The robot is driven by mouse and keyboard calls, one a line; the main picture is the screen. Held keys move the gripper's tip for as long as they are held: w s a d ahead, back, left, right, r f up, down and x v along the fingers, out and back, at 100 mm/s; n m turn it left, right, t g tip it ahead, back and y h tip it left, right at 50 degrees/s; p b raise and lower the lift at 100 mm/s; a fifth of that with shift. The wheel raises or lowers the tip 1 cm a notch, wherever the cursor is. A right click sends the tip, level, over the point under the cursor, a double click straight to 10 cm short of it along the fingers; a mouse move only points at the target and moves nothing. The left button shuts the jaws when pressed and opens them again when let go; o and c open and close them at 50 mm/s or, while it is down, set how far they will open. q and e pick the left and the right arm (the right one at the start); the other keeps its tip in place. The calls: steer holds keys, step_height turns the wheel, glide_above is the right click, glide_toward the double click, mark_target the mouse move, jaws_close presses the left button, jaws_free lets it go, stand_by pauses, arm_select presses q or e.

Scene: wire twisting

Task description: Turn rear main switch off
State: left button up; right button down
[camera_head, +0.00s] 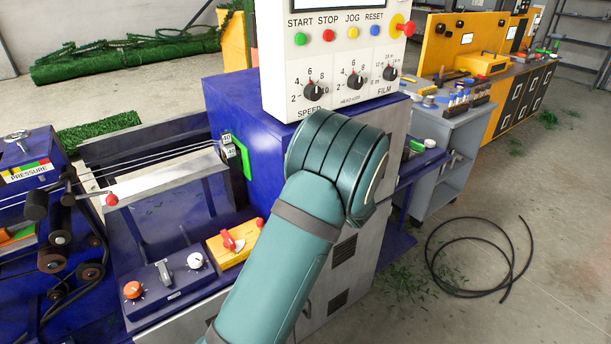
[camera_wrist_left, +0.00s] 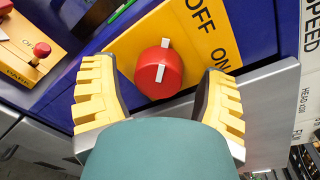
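The main switch is a red round knob (camera_wrist_left: 159,72) with a white pointer line, on a yellow plate (camera_wrist_left: 128,48) marked OFF and ON, in the left wrist view. The pointer line runs up and down in the picture. My left gripper (camera_wrist_left: 156,76) is open, with one yellow finger on each side of the knob and gaps visible between. I cannot see this switch in the head view. There a teal arm of mine (camera_head: 285,255) crosses the machine from below, and no gripper shows. My right gripper is not in view.
A white control panel (camera_head: 340,70) with buttons and dials stands above the blue machine housing (camera_head: 232,92). Another yellow plate (camera_head: 235,245) with a red lever lies on the lower front. Taut wires (camera_head: 150,158) run at left. A black cable (camera_head: 480,290) lies on the floor at right.

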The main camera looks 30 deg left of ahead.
arm_select(q)
steer(key=shift+d, duration=0.1)
steer(key=v, duration=1.2)
stand_by(0.4)
steer(key=s+d+f+n+g+h, duration=0.1)
steer(key=s+f+g+h, duration=0.3)
steer(key=s+f, duration=0.45)
steer(key=s+d+f+n+g+h, duration=0.1)
steer(key=s+f+g+h, duration=0.3)
steer(key=f, duration=0.8)
steer(key=s+d+f+n+t+h, duration=0.1)
steer(key=s+d+f+n+h, duration=0.3)
steer(key=s+d+n+h, duration=0.1)
steer(key=s+d+f+n+t+h, duration=0.2)
steer(key=s+d+f+n+h, duration=0.2)
steer(key=d+n, duration=0.4)
steer(key=shift+s+d+h, duration=0.75)
steer(key=shift+d+h, duration=0.1)
steer(key=shift+h, duration=0.35)
